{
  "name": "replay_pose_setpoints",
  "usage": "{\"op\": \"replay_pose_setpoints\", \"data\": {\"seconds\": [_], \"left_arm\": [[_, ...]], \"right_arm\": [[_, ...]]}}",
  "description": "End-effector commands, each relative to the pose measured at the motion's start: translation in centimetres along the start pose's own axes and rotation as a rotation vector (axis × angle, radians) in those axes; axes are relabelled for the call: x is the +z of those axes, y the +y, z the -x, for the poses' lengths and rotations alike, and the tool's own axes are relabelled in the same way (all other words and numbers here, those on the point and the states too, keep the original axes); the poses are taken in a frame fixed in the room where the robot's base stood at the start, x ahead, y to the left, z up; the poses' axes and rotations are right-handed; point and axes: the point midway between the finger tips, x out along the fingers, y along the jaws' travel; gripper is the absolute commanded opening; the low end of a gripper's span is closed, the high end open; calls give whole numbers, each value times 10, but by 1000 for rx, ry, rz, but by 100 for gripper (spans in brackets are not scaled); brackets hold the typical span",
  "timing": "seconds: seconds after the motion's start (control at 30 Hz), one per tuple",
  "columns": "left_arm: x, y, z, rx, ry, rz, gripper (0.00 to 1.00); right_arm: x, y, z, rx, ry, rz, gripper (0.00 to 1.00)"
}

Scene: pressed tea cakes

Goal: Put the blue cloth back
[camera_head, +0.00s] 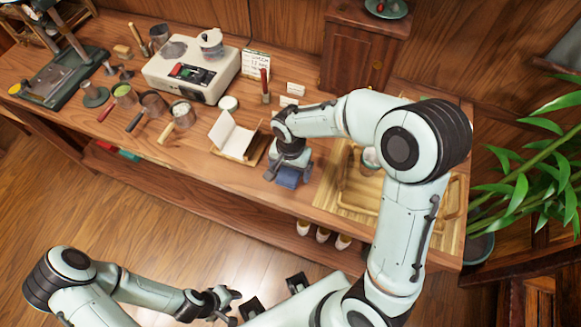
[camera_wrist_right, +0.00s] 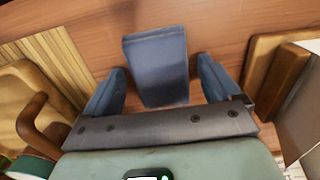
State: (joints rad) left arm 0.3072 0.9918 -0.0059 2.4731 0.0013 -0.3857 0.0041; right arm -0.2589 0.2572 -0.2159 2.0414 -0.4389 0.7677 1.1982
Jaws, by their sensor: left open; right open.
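The blue cloth (camera_head: 288,178) is a folded blue piece on the wooden counter, partly hidden under my right gripper in the head view. In the right wrist view the cloth (camera_wrist_right: 156,66) lies between my right gripper's two fingers, with a gap on each side. My right gripper (camera_head: 289,172) is open, pointing down over the cloth; it also shows in the right wrist view (camera_wrist_right: 160,88). I cannot tell its exact height above the counter. My left gripper (camera_head: 226,302) is open and empty, low at the bottom, away from the counter.
A slatted wooden tray (camera_head: 335,193) lies right of the cloth. A wooden stand with white paper (camera_head: 233,138) is to its left. Handled cups and a white heater box (camera_head: 190,70) stand further left. A cabinet (camera_head: 362,50) stands behind; a plant (camera_head: 540,170) is at the right.

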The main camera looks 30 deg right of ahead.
Motion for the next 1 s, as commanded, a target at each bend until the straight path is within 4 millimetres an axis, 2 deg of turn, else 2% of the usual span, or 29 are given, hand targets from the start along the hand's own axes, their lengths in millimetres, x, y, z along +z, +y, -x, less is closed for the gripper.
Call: {"op": "replay_pose_setpoints", "data": {"seconds": [0.17,0.5,0.63,0.8,1.0], "left_arm": [[-2,2,5,1,3,-1,46],[-6,8,14,4,10,-4,46],[-8,9,17,4,12,-4,46],[-9,10,19,5,13,-5,46],[-9,10,19,5,13,-5,46]], "right_arm": [[-1,-1,14,-5,3,0,90],[-1,-1,86,-6,4,0,90],[-1,-1,107,-5,3,0,90],[0,-1,122,-2,1,0,90],[0,0,124,-1,0,0,90]]}}
